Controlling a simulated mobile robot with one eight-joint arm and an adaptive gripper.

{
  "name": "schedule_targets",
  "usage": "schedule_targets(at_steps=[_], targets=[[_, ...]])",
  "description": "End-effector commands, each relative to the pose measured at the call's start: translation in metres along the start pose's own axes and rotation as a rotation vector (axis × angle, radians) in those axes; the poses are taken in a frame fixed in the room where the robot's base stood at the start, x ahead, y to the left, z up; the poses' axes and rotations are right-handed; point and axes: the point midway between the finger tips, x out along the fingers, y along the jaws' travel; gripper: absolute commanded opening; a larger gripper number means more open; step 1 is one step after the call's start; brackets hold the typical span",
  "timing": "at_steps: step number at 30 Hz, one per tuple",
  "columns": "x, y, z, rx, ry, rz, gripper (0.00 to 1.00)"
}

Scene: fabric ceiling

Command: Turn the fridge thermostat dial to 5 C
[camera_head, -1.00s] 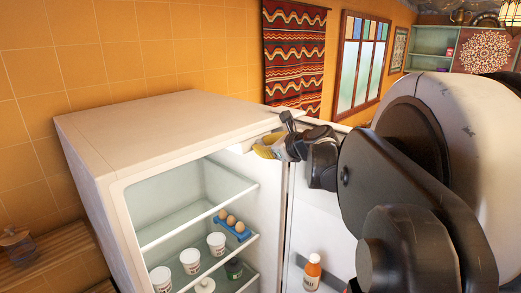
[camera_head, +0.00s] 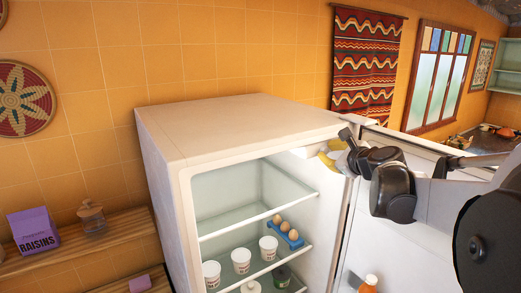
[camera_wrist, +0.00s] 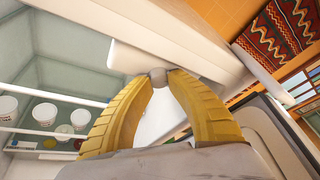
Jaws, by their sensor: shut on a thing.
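The thermostat dial (camera_wrist: 158,77) is a small grey round knob on the white thermostat housing (camera_wrist: 135,58) under the top edge of the fridge opening, in the wrist view. My gripper (camera_wrist: 158,80) has yellow fingers closed on both sides of the dial. In the head view my gripper (camera_head: 328,155) is at the upper right inside corner of the open fridge (camera_head: 240,130), and it covers the dial there. The markings on the dial cannot be read in either view.
The fridge door (camera_head: 400,245) stands open at the right. Shelves inside hold white cups (camera_head: 241,260) and an egg holder (camera_head: 290,238). A wooden shelf (camera_head: 80,255) with a raisins box (camera_head: 33,232) and a jar (camera_head: 91,218) is at the left.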

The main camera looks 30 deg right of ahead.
Motion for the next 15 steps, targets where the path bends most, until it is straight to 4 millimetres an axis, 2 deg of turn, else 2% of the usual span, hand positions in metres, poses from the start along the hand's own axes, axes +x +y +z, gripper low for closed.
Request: schedule_targets(at_steps=[3, 4, 6, 15], targets=[[0.0, 0.0008, -0.0004, -0.001, 0.0, 0.002, 0.0], [0.0, 0.0008, -0.0004, -0.001, 0.0, 0.002, 0.24], [0.0, 0.0007, -0.0003, 0.0, 0.0, 0.001, 0.45], [0.0002, -0.0008, 0.0001, 0.001, 0.0, -0.001, 0.47]])
